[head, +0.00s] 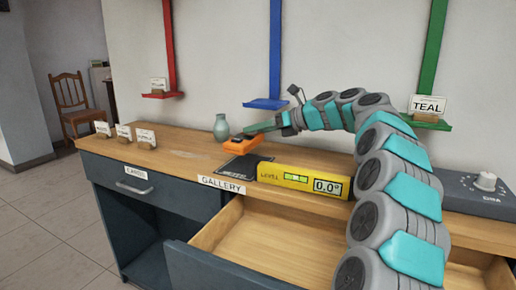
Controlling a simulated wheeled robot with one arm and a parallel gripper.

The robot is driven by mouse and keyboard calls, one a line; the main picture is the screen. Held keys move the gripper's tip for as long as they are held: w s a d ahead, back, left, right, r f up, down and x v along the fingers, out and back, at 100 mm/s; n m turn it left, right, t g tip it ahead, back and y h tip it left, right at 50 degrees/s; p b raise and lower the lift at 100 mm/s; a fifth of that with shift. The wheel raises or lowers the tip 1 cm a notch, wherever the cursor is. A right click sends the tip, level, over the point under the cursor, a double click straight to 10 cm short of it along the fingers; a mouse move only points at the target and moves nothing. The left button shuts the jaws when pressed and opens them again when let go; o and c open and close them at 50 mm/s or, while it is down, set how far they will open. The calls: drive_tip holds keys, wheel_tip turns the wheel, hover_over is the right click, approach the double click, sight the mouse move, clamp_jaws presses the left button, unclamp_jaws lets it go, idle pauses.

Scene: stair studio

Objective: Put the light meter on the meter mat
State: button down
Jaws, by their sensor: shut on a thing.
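The light meter appears to be the orange device (242,144) with a dark face, in the middle of the head view. My gripper (254,131) reaches in from the right and is shut on it; the fingers are small here. The meter mat looks to be the dark flat mat (238,172) with pale markings on the worktop. The orange device is over or just behind the mat's far edge. I cannot tell whether it touches the surface. The mat's right part is hidden by the yellow level.
A yellow level (303,181) reading 0.0° stands beside the mat. A vase (221,128) is behind the device. An open drawer (280,228) juts out in front. A dimmer box (478,196) is at right. Small cards (146,137) stand at left.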

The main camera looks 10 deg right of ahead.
drive_tip(key=shift+f+b, duration=0.35)
drive_tip(key=shift+f, duration=2.3)
drive_tip(key=shift+w+d+f, duration=0.1)
drive_tip(key=shift+w+f, duration=0.05)
drive_tip(key=shift+c, duration=1.2)
unclamp_jaws()
drive_tip(key=v, duration=1.2)
